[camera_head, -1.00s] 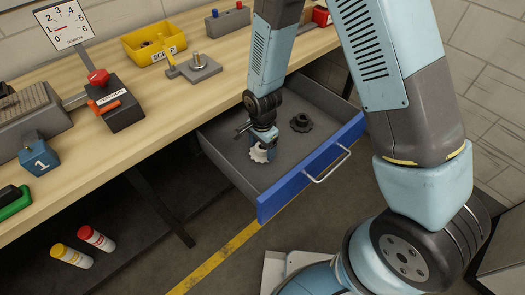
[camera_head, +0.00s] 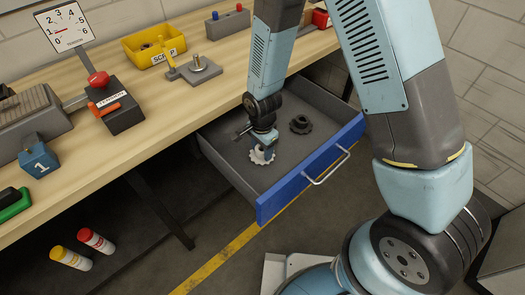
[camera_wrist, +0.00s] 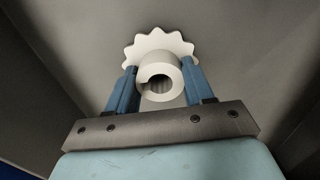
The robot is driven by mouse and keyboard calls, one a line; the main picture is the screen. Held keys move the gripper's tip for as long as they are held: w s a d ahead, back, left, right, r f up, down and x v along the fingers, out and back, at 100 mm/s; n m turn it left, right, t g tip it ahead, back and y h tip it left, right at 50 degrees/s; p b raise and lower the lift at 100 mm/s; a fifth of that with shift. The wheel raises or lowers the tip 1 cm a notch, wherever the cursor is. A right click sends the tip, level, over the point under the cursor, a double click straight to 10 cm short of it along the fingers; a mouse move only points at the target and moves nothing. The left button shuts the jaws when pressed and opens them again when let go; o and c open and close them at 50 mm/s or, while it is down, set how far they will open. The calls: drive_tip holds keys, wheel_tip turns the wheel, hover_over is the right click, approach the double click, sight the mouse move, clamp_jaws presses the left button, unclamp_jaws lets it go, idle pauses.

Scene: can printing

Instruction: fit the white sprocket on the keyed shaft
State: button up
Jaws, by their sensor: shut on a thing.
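The white sprocket (camera_head: 257,157) is low inside the open drawer (camera_head: 318,168), toward its left side. My gripper (camera_head: 264,148) points down and is shut on it. In the wrist view my gripper's two blue fingers (camera_wrist: 160,88) clasp the sprocket's round hub (camera_wrist: 162,70), with its toothed rim (camera_wrist: 160,42) beyond them. I cannot tell whether the sprocket touches the drawer floor. The keyed shaft appears to be the short upright post (camera_head: 197,61) on a grey plate (camera_head: 203,71) on the workbench.
A dark sprocket (camera_head: 300,124) lies in the drawer, right of my gripper. The workbench (camera_head: 160,115) holds a yellow scrap bin (camera_head: 148,48), a tension unit (camera_head: 118,109) with a red knob, and a gauge (camera_head: 65,27). The bench edge rises beside the drawer's left.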

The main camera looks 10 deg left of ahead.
wheel_tip(320, 180, up, 14)
idle(1.4)
drive_tip(key=shift+w, duration=0.1)
